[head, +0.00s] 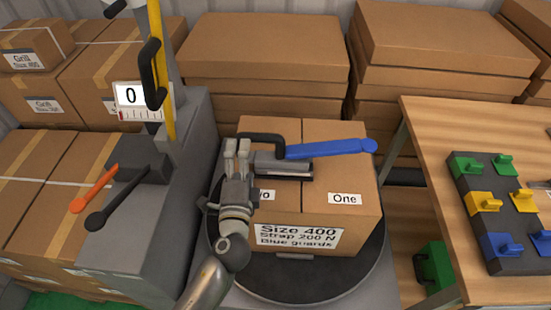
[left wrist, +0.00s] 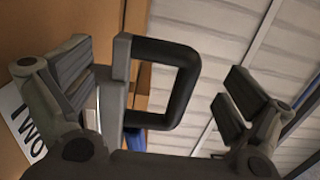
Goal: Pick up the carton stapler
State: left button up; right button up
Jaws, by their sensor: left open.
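The carton stapler (head: 294,167) lies on top of a cardboard box (head: 349,221) labelled "Size 400". It has a long blue lever (head: 330,148), a dark grey body and a black loop handle at its left end. My left gripper (head: 237,148) is at that handle end, above the box's left side. In the left wrist view the gripper is open, with the black loop handle (left wrist: 189,88) between its fingers, nearer the left finger. I cannot tell whether that finger touches it. The fingers partly hide the stapler's left end in the head view. My right gripper is not in view.
The box sits on a dark round turntable (head: 365,272). A grey machine (head: 182,205) with orange and black levers and a "0" scale stands at left. A wooden table (head: 435,160) with coloured clips (head: 484,202) is at right. Stacked cartons (head: 262,47) fill the back.

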aim_at(240, 134)
pick_arm(q)
jog(key=w, duration=0.4)
jog(key=shift+w+a, duration=0.1)
jog(key=shift+a, duration=0.1)
jog(key=shift+c, duration=0.3)
jog(key=c, duration=1.4)
jog(key=shift+r, duration=0.2)
jog(key=shift+c, duration=0.9)
notch_tip(240, 134, up, 10)
jog(key=shift+f, duration=0.1)
